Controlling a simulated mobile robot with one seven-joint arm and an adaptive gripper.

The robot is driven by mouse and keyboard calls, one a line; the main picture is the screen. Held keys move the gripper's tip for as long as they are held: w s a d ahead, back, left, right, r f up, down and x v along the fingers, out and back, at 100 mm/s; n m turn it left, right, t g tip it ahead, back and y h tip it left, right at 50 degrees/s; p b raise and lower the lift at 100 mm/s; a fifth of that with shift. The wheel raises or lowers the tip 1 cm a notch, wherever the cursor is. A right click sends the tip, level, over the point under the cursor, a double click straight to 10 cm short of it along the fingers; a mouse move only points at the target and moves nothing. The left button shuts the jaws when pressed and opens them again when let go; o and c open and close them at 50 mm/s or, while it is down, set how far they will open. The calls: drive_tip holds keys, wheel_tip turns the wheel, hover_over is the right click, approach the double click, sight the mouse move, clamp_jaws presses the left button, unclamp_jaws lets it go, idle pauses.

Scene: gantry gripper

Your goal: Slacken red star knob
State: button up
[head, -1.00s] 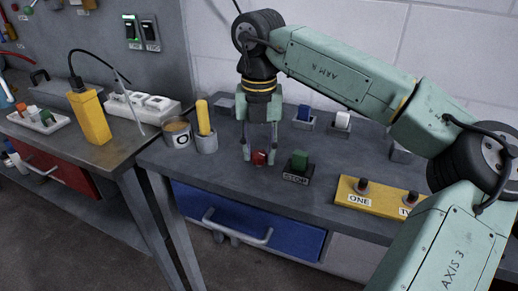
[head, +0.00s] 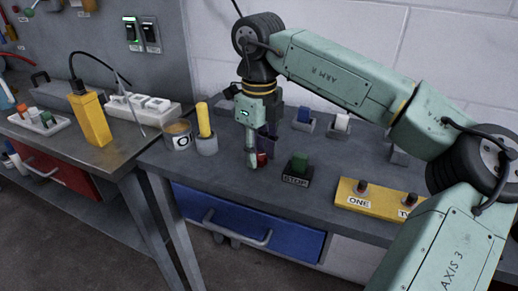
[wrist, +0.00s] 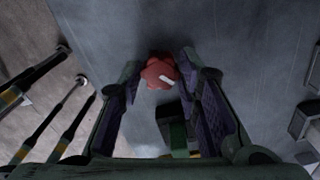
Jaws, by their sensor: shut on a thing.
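The red star knob (head: 262,160) sits on the grey bench top, partly hidden behind a finger of my gripper (head: 256,162) in the head view. In the wrist view the knob (wrist: 158,75) is a lobed red shape with a pale pointer mark, between the two fingertips (wrist: 160,72). My gripper points down and is shut on the knob. In the head view one finger stands in front of the other.
A green button on a dark STOP base (head: 296,178) stands close to the right of the knob. A yellow panel (head: 350,186) with knobs is farther right. Small switches (head: 305,122) are behind.

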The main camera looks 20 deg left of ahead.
sight(259, 155)
drive_tip(key=n, duration=0.7)
drive_tip(key=shift+p, duration=0.3)
drive_tip(key=n, duration=0.6)
drive_tip(key=shift+n, duration=0.4)
drive_tip(key=n, duration=0.7)
drive_tip(key=shift+p, duration=0.35)
drive_tip(key=n, duration=0.6)
drive_tip(key=shift+n, duration=0.4)
drive_tip(key=o, duration=1.1)
drive_tip(key=shift+o, duration=0.2)
wheel_tip(259, 155, up, 12)
